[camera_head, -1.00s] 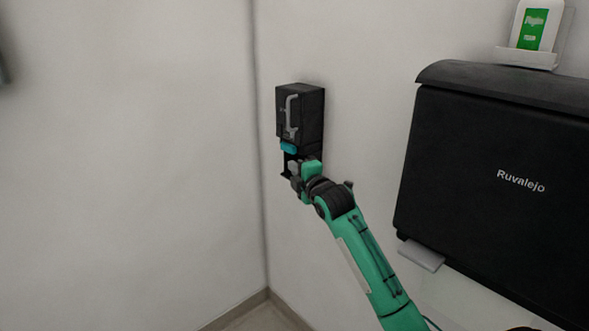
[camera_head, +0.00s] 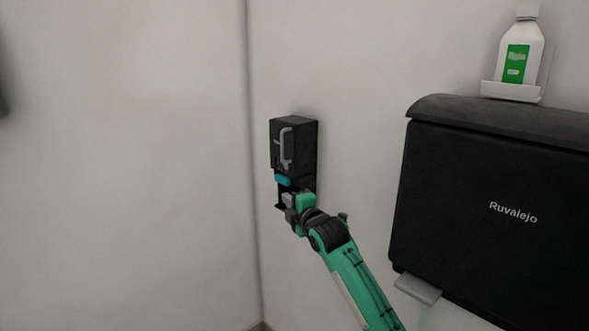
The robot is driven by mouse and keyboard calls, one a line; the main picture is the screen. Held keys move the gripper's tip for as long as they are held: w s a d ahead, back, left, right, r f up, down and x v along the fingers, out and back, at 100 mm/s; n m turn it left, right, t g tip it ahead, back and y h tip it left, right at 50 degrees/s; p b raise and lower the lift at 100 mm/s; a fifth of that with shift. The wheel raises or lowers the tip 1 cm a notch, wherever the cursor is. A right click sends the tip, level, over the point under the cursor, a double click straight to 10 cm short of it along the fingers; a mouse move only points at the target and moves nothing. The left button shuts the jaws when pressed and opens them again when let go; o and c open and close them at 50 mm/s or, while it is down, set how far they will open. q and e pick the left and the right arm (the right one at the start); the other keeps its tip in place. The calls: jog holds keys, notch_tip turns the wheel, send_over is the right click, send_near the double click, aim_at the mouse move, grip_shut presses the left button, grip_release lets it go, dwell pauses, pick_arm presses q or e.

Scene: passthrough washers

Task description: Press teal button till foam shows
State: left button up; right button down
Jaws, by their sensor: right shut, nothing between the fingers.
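A black dispenser (camera_head: 303,140) with a grey handle-shaped strip on its front hangs on the wall near the corner. The teal button (camera_head: 283,180) sticks out at its lower front. My right gripper (camera_head: 286,202) is shut and empty, just below the teal button, in front of the dispenser's lower part. I cannot tell whether it touches the button. The gripper and wrist hide part of the dispenser's bottom. No foam is visible. My left gripper is not in view.
A large black wall unit marked Ruvalejo (camera_head: 480,190) is at the right, with a grey tab (camera_head: 418,289) at its lower left. A white bottle with a green label (camera_head: 520,60) stands on a small white shelf (camera_head: 511,92) above it.

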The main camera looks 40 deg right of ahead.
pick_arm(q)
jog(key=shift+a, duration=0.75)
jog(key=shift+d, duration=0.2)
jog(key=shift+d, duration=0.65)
